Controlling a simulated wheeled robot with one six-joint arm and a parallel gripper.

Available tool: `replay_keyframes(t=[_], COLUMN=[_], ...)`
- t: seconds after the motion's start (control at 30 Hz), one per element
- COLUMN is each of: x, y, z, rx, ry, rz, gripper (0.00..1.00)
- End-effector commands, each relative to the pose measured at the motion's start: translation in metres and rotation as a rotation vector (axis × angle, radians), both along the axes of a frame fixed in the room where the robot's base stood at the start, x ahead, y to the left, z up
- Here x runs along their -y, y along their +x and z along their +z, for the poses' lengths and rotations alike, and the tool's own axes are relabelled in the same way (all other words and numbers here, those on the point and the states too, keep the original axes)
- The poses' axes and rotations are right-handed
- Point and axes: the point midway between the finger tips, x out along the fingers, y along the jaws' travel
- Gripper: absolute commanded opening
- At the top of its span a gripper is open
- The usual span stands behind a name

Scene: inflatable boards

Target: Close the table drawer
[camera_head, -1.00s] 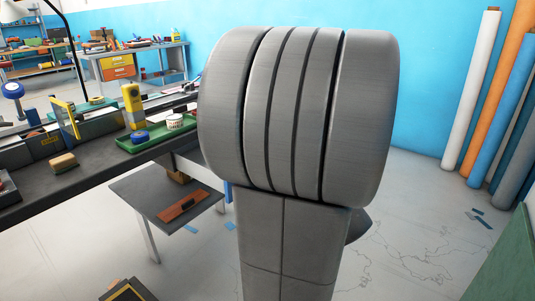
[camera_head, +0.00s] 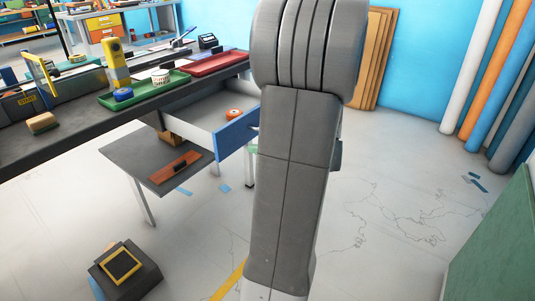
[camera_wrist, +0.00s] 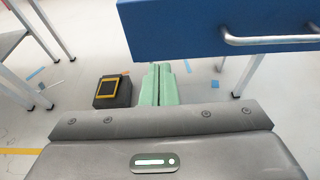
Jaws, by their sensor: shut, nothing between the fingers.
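The table drawer stands open under the dark workbench. Its blue front (camera_head: 236,136) and pale inside show left of my arm in the head view. An orange ring-shaped item (camera_head: 233,114) lies in it. In the wrist view the blue drawer front (camera_wrist: 200,28) fills the top right, with a metal bar handle (camera_wrist: 270,40). My gripper (camera_wrist: 157,68) shows there with its green fingers shut and empty. The fingers point towards the floor area just below the drawer front's lower edge in the picture. I cannot tell if they touch it. My arm hides the space right of the drawer.
The workbench (camera_head: 75,122) bears a green tray (camera_head: 145,92), a red tray (camera_head: 215,64) and a yellow tool. A low grey shelf (camera_head: 130,155) holds a brown block. A dark box (camera_head: 125,272) with a yellow frame stands on the floor.

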Motion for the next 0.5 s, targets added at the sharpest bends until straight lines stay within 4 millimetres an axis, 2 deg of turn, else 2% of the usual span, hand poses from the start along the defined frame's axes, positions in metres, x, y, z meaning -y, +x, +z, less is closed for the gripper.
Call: replay_keyframes(t=[0.03,0.2,0.5], x=[-0.01,-0.034,-0.057], y=[0.005,0.023,0.041], z=[-0.006,-0.013,-0.011], rx=[0.001,0.002,0.002], ry=[0.001,0.0,-0.002], rz=[0.005,0.005,0.002], gripper=[0.0,0.0,0.0])
